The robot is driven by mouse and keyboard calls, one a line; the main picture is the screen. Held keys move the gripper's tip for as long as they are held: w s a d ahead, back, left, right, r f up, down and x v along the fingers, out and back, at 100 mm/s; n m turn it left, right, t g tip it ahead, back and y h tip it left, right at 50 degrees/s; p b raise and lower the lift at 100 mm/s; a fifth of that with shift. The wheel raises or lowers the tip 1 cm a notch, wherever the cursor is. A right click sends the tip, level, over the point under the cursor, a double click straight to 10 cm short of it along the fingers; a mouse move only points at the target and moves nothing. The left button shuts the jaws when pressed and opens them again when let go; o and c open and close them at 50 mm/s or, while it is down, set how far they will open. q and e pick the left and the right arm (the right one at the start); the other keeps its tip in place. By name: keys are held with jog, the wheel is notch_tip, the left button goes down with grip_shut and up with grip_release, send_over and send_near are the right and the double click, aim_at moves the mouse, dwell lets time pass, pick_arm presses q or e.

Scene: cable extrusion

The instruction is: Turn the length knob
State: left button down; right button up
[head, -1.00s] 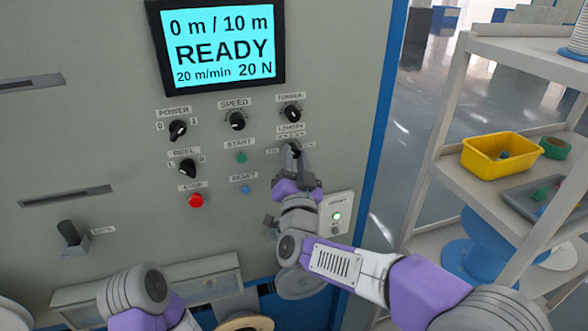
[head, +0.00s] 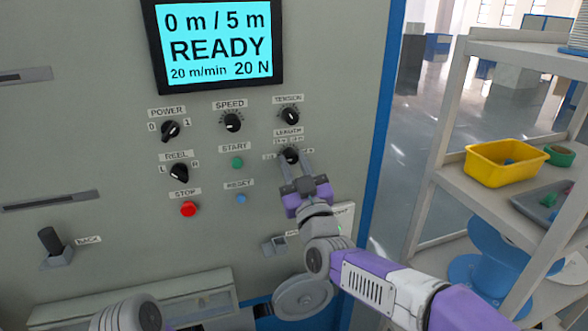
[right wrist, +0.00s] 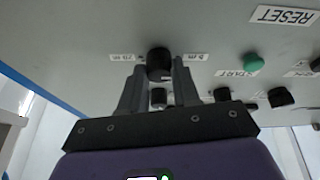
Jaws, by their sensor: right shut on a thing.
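The black length knob (head: 290,155) sits on the grey panel under the LENGTH label, below the tension knob (head: 290,116). My right gripper (head: 292,162) reaches up to it from below and is shut on it. In the right wrist view the two fingers stand on either side of the length knob (right wrist: 159,63). The fingers partly cover the small scale marks around the knob. The display (head: 217,45) reads 0 m / 5 m, READY, 20 m/min, 20 N. My left gripper is out of view; only part of that arm shows at the bottom left.
The speed knob (head: 232,122), green start button (head: 237,162), blue reset button (head: 241,198) and red stop button (head: 188,209) lie left of my right gripper. A shelf with a yellow bin (head: 505,165) stands at the right.

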dwell(0.5)
jog(key=o, duration=1)
jog(key=shift+o, duration=0.2)
jog(key=shift+s, duration=0.1)
jog(key=v, duration=0.7)
jog(key=shift+d, duration=0.15)
jog(key=shift+s+f, duration=0.15)
